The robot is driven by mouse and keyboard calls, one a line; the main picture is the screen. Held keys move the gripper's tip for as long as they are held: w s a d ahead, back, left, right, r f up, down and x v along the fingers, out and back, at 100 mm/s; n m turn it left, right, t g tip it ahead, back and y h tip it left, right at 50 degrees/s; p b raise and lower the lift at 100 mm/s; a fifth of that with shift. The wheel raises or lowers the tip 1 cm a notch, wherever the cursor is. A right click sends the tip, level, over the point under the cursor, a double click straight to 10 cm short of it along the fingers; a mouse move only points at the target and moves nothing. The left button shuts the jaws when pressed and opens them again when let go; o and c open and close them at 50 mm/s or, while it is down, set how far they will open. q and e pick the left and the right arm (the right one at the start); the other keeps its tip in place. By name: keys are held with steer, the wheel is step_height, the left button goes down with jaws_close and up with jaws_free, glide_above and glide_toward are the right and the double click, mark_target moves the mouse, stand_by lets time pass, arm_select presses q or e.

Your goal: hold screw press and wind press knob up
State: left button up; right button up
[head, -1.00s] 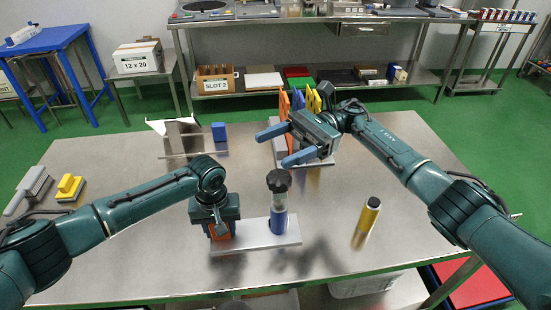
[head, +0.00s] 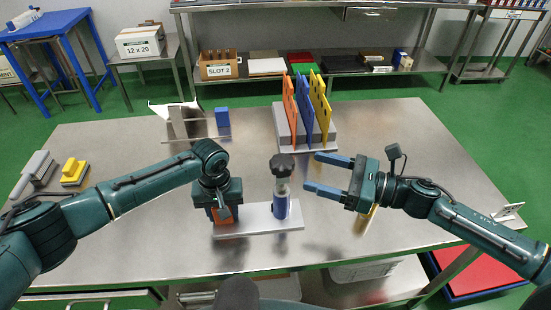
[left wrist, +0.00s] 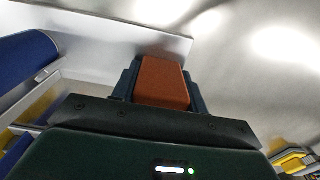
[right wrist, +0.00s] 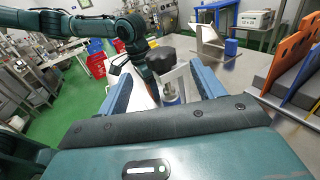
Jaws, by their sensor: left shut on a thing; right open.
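The screw press stands on a pale base plate (head: 245,226) near the table's front. It has a black knob (head: 282,165) on top and a blue lower body (head: 281,205). My left gripper (head: 222,212) points down and is shut on the orange block (left wrist: 162,83) at the left end of the plate. My right gripper (head: 312,175) is open and level, to the right of the knob, with its blue fingers pointing at it. In the right wrist view the knob (right wrist: 160,60) shows between the open fingers, beyond their tips, apart from them.
A yellow cylinder (head: 366,217) stands partly hidden below my right gripper. A rack with orange, blue and yellow boards (head: 305,110) stands behind. A blue block (head: 222,117) and a metal stand are at the back left. Yellow and grey blocks (head: 74,172) lie far left.

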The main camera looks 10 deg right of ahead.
mark_target(275, 159)
steer(key=x, duration=1)
steer(key=shift+a, duration=0.2)
steer(key=shift+c, duration=0.5)
steer(key=c, duration=0.9)
steer(key=shift+w+r+n+g+y, duration=0.1)
steer(key=shift+n+g+y, duration=0.2)
steer(key=shift+n+g, duration=0.15)
